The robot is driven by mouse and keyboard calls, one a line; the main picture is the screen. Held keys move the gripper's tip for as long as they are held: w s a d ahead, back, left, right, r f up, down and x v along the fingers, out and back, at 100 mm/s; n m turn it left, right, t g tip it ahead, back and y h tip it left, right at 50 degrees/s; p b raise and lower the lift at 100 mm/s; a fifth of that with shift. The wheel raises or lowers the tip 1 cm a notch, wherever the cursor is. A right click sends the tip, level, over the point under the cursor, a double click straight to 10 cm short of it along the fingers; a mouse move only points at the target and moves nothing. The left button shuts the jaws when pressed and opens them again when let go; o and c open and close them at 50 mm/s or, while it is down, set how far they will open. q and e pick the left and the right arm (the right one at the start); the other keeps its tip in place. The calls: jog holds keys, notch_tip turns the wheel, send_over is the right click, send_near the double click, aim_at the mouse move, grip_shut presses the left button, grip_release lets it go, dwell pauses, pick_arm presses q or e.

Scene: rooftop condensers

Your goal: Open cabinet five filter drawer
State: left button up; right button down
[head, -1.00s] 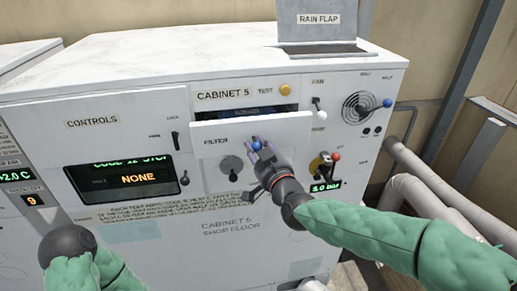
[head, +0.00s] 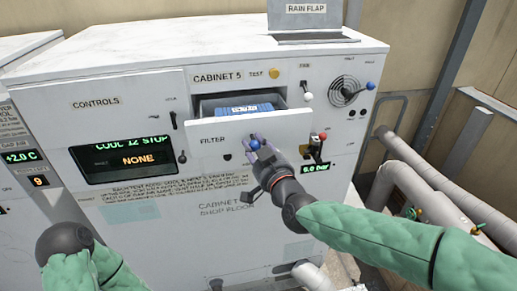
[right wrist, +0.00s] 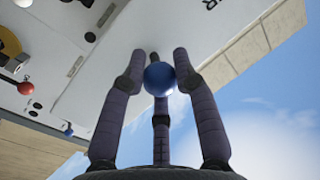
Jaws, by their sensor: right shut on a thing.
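The filter drawer (head: 215,140) of cabinet 5 (head: 240,220) stands pulled out from the white front, and a blue filter (head: 245,108) shows inside it. My right gripper (head: 254,146) is shut on the blue ball knob at the drawer's front. In the right wrist view, the fingers (right wrist: 160,80) close around the blue knob (right wrist: 159,78). My left arm (head: 65,245) shows at the lower left; its gripper fingers do not show.
A controls display (head: 125,158) reads NONE at the left. A valve with a red knob (head: 322,137) sits close to the right of my right gripper. A rain flap (head: 305,20) stands on top. Pipes (head: 420,185) run at the right.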

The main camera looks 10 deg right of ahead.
jog(key=c, duration=0.9)
grip_release()
jog(key=shift+r, duration=0.25)
jog(key=shift+c, duration=0.2)
pick_arm(q)
jog(key=shift+s, duration=0.1)
pick_arm(e)
jog(key=shift+s+a+f, duration=0.1)
jog(key=shift+s, duration=0.2)
pick_arm(q)
jog(key=shift+w+f, duration=0.2)
jog(key=shift+w, duration=0.3)
jog(key=shift+w+f, duration=0.15)
jog(key=shift+w, duration=0.3)
pick_arm(e)
jog(key=s+d, duration=0.2)
jog(key=s, duration=1)
